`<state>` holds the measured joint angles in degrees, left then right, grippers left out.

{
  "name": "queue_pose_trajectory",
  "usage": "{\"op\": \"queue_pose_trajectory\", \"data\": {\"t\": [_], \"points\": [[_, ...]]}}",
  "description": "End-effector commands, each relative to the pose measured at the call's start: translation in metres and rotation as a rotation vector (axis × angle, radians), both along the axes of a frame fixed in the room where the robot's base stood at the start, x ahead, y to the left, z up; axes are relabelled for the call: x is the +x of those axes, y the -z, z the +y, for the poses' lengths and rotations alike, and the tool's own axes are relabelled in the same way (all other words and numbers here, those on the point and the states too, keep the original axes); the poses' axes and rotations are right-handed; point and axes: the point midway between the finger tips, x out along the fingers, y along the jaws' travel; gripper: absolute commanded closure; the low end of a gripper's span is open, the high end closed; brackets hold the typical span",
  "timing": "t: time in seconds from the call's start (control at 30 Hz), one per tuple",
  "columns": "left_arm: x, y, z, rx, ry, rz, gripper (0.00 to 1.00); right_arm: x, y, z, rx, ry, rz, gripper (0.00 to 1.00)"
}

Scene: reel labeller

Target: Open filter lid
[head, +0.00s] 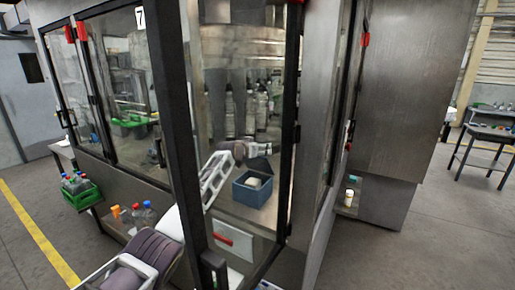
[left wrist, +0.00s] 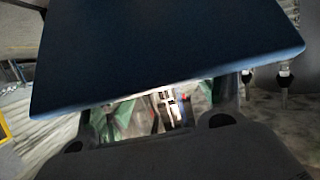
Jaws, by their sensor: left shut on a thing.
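The filter box (head: 252,197) is a small blue open-topped box inside the machine, behind the front door frame in the head view. A pale rounded thing (head: 254,182) lies in it. Its blue lid (head: 261,164) stands tilted up at the back of the box. My left gripper (head: 264,147) is at the lid's upper edge, shut on it. In the left wrist view the lid (left wrist: 165,45) is a broad dark blue panel across the top, by the fingers of my left gripper (left wrist: 160,110). The grip contact itself is hidden. My right gripper is not in view.
Several bottles (head: 250,110) stand behind the box. A green crate of bottles (head: 80,192) is at the left. A small table (head: 492,137) stands at the far right; the floor there is clear.

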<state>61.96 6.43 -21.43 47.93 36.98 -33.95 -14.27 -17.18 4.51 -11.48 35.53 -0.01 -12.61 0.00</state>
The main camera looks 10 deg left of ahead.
Motion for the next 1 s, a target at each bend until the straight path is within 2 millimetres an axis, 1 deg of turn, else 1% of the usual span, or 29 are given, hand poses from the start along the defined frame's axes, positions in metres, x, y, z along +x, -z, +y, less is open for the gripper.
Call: {"op": "queue_pose_trajectory", "data": {"t": [0.03,0.27,0.63,1.0], "points": [[-0.0012,0.0135,-0.0022,0.006,0.003,0.018,0.73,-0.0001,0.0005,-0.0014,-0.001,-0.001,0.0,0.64],[-0.0015,0.0152,-0.0024,0.006,0.004,0.021,0.73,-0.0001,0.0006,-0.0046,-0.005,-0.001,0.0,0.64],[-0.0018,0.0158,-0.003,0.007,0.005,0.023,0.73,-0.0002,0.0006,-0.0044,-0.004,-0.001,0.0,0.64],[-0.0019,0.0161,-0.0035,0.007,0.006,0.024,0.73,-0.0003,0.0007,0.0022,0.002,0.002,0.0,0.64]]}}
